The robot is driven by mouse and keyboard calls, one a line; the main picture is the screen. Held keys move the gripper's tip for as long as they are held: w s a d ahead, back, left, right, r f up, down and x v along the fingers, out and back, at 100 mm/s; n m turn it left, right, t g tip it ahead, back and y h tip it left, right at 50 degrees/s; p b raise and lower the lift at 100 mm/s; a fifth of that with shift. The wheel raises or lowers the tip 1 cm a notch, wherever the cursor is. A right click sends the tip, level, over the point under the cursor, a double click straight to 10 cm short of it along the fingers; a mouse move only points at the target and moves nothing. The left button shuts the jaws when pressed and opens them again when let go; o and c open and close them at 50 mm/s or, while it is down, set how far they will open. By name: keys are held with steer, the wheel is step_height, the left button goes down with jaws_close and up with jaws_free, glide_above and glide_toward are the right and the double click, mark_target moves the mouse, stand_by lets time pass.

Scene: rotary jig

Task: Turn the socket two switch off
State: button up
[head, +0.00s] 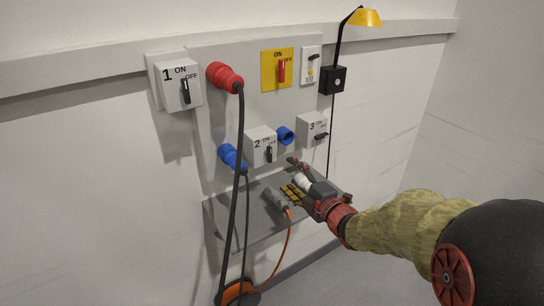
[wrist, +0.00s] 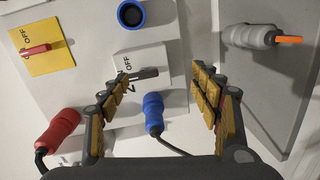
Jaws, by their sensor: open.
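The socket two switch is a white box (head: 259,143) marked 2, with ON and OFF lettering and a black handle (head: 268,155) that hangs roughly upright in the head view. In the wrist view the box (wrist: 145,58) shows an OFF mark, and its black handle (wrist: 145,74) appears near the left fingertip; I cannot tell whether they touch. My gripper (head: 293,189) is open, with its fingers apart, below and right of the box in the head view. In the wrist view the open gripper (wrist: 163,77) frames the box's lower part. Nothing is held.
A blue plug (head: 231,157) with a dark cable sits left of the box, and a blue socket (head: 285,135) to its right. Switch box 3 (head: 312,126), box 1 (head: 178,83), a red plug (head: 222,77) and a yellow switch plate (head: 270,68) surround it. A grey shelf (head: 236,222) lies below.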

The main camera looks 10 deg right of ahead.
mark_target(271, 156)
steer(key=shift+w+a+r+n+t+y+b, duration=0.2)
steer(key=shift+w+a+r+n, duration=0.35)
steer(key=shift+w, duration=0.65)
steer(key=shift+w+a+r+n+t+y+b, duration=0.15)
steer(key=shift+w+a+r+n+y+b, duration=0.15)
steer(key=shift+w+a, duration=0.65)
steer(key=shift+w+a+r+n+t+y+b, duration=0.2)
steer(key=shift+w+a+r, duration=0.25)
steer(key=shift+w, duration=0.95)
steer(key=shift+c, duration=0.2)
steer(key=c, duration=1.1)
